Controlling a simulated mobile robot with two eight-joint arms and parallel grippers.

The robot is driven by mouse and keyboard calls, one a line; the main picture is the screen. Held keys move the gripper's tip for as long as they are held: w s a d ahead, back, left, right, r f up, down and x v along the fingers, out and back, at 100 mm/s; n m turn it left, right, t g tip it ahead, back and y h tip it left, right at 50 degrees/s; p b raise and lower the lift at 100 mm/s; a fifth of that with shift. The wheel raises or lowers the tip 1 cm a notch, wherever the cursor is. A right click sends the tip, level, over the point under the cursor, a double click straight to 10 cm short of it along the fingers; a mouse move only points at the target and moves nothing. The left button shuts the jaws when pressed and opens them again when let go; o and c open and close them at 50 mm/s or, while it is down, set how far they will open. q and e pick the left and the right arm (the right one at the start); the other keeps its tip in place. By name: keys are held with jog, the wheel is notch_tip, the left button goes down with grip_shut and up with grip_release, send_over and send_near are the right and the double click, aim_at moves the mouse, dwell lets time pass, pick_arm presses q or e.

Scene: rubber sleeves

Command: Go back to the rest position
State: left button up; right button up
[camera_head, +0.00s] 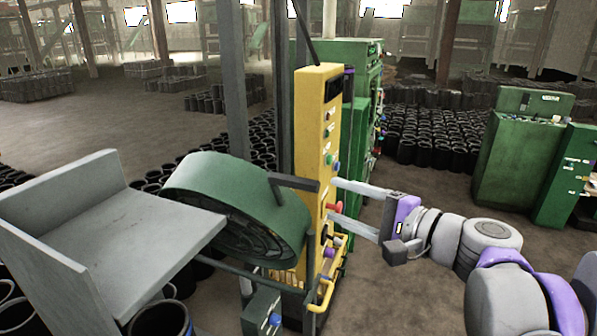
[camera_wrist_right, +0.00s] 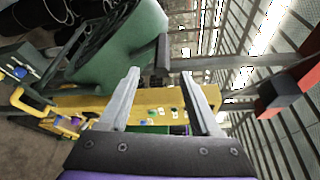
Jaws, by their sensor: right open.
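My right gripper (camera_head: 332,200) comes in from the right in the head view. Its two pale fingers are spread apart and point left at the yellow control column (camera_head: 313,130). A red button (camera_head: 335,207) on the column shows between the fingertips; I cannot tell whether they touch the column. In the right wrist view, the right gripper (camera_wrist_right: 160,74) is open with nothing held between its fingers, and the yellow column (camera_wrist_right: 150,103) runs across behind them. My left gripper is not in view.
A green round machine housing (camera_head: 240,200) stands left of the column, with a grey metal chute (camera_head: 110,225) at the far left. A yellow rail (camera_head: 325,285) juts out low on the column. Green cabinets (camera_head: 515,160) stand at right. Bare floor (camera_head: 410,270) lies below my right arm.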

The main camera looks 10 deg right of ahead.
jog(key=s+a+f+n+g+h, duration=0.1)
jog(key=s+a+f+n+g, duration=0.15)
jog(key=f, duration=0.45)
jog(key=s+a+f+n+g+h, duration=0.1)
jog(key=s+f+n+g, duration=0.15)
jog(key=f, duration=0.45)
jog(key=s+a+f+n+g+h, duration=0.1)
jog(key=s+a+f, duration=0.15)
jog(key=f, duration=0.45)
jog(key=s+d+f+n+g+h, duration=0.1)
jog(key=s+d+f+n+h, duration=0.2)
jog(key=f, duration=0.5)
jog(key=s+d+f+n+g+h, duration=0.1)
jog(key=s+d+f+n+h, duration=0.2)
jog(key=s+f, duration=0.4)
jog(key=shift+f+n, duration=0.9)
jog(key=shift+f, duration=0.05)
